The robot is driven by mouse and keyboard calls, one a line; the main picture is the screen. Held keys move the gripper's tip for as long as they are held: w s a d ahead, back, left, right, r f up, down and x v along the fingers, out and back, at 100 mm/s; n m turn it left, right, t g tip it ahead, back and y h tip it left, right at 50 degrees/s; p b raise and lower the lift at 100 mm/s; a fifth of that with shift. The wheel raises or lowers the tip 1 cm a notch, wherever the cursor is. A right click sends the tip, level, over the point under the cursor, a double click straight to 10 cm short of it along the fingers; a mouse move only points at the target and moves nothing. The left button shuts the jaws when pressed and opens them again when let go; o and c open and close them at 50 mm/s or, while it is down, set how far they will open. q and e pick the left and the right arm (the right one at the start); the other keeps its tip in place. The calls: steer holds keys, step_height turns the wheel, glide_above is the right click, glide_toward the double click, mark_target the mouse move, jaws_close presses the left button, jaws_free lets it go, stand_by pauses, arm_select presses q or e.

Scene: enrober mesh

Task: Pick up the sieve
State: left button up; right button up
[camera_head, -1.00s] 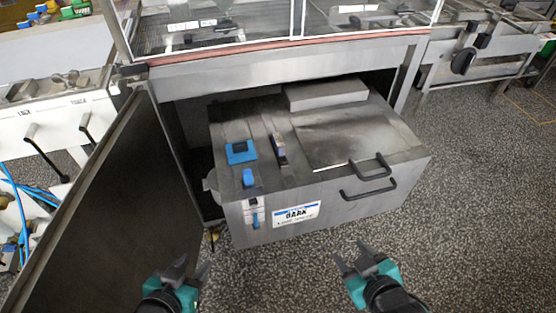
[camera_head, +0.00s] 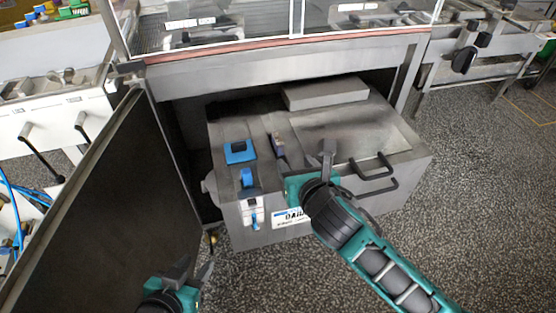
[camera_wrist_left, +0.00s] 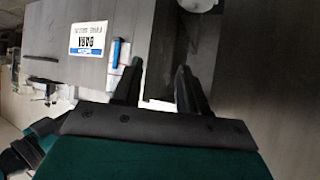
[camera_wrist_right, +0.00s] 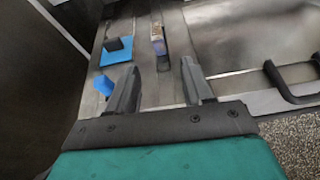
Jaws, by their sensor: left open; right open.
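I cannot make out a clear sieve in these views. A small upright piece (camera_head: 278,146) with a dark body and blue base stands on top of the grey metal box (camera_head: 350,195); in the right wrist view the piece (camera_wrist_right: 157,38) lies just beyond my fingertips. I cannot tell whether it is the sieve. My right gripper (camera_head: 326,155) is over the front of the box top, open and empty; its fingers show apart in the right wrist view (camera_wrist_right: 160,68). My left gripper (camera_head: 194,268) is open and empty, low in front of the box; the left wrist view (camera_wrist_left: 158,70) shows its fingers apart.
A blue block with a dark knob (camera_head: 239,151) sits left on the box top. Black handles (camera_head: 371,178) stick out at the right front. An open door panel (camera_head: 110,195) stands at the left. The speckled floor (camera_head: 480,190) at right is clear.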

mark_target(281, 149)
steer(key=shift+w+n, duration=0.25)
steer(key=shift+n, duration=0.05)
steer(key=b+x, duration=0.2)
steer(key=x, duration=0.4)
steer(key=shift+w+a+f, duration=0.15)
steer(key=shift+w+a, duration=0.05)
steer(key=shift+w+a+f, duration=0.1)
steer(key=shift+w, duration=0.3)
steer(key=b+x, duration=0.1)
steer(key=x, duration=0.1)
steer(key=b+x, duration=0.1)
steer(key=x, duration=0.1)
steer(key=shift+s+a+f, duration=0.1)
steer(key=shift+a+f, duration=0.05)
steer(key=shift+f, duration=0.15)
arm_select(q)
steer(key=shift+w+d+f+h, duration=0.15)
steer(key=shift+w+d+f, duration=0.1)
steer(key=shift+d+f, duration=0.25)
steer(key=shift+w+d+f+h, duration=0.15)
steer(key=shift+w+d+f, duration=0.05)
steer(key=shift+d+f, duration=0.25)
arm_select(e)
steer(key=shift+w+a+f, duration=0.1)
steer(key=shift+w, duration=0.4)
arm_select(q)
steer(key=shift+r, duration=0.1)
